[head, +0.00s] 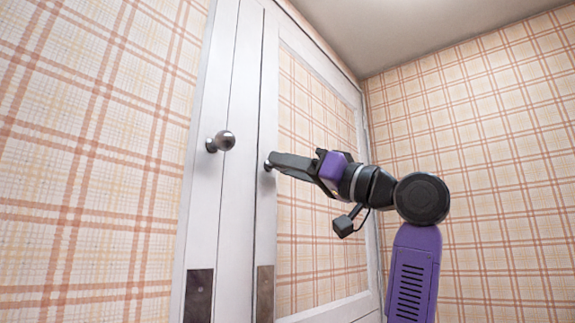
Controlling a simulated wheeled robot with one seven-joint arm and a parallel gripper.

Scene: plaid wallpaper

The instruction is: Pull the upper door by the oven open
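A tall white-framed door (268,100) with a plaid panel (318,130) stands in the middle of the head view. A round metal knob (222,141) sticks out from the white frame to its left. My gripper (272,163) reaches in from the right, its fingertips at the door's left edge. A small grey rounded piece, seemingly a second knob, shows at the fingertips and is mostly hidden by them. The fingers are seen from the side, so I cannot tell whether they are closed around it. I cannot tell whether the door is slightly ajar. No oven is in view.
Plaid wallpaper covers the left wall (85,150) and the right wall (480,130). Two dark brown patches (199,295) show low on the white frames. The grey ceiling (400,30) is above. The space left of my gripper, in front of the left knob, is clear.

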